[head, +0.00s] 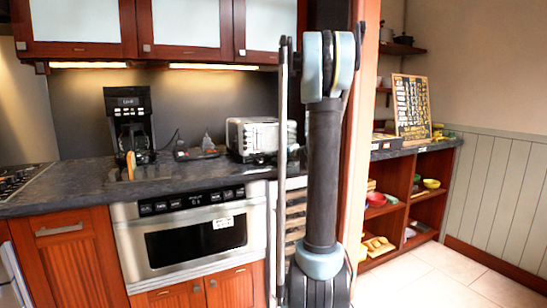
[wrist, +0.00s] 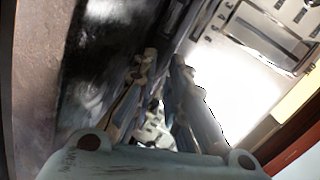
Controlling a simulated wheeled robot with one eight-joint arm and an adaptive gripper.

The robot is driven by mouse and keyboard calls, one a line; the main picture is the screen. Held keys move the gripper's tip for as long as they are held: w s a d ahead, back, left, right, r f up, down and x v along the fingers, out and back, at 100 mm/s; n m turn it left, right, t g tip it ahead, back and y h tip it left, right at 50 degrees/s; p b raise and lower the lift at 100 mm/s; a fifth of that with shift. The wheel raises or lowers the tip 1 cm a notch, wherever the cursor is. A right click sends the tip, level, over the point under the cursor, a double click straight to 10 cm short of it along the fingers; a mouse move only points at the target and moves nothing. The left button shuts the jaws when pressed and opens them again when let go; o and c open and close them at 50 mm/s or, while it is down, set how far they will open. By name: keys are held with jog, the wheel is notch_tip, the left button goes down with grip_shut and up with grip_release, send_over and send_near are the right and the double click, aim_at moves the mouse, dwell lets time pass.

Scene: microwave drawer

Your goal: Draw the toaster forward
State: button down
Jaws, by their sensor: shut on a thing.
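The silver toaster (head: 252,137) stands on the dark counter towards its right end, below the upper cabinets. Its right part is partly hidden by a thin pole in front of it. In the wrist view a bright metal body, which appears to be the toaster (wrist: 228,88), lies close along the right finger. My gripper (wrist: 162,66) has its two fingers close together and is shut on part of it. The gripped part itself is blurred and mostly hidden between the fingers. I cannot make out my gripper in the head view, where my arm covers the area right of the toaster.
A black coffee maker (head: 130,122) and a small dark appliance (head: 200,151) stand left of the toaster on the counter (head: 85,190). A built-in microwave drawer (head: 195,235) is below. A wooden panel (head: 364,120) rises at right, with open shelves (head: 428,197) beyond.

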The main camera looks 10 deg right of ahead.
jog(key=s, duration=0.1)
jog(key=s+d, duration=0.1)
jog(key=s, duration=0.1)
jog(key=shift+s+f, duration=0.15)
jog(key=c, duration=1.9)
grip_release()
jog(key=v, duration=1.1)
jog(key=shift+s+d, duration=0.15)
jog(key=shift+s, duration=0.1)
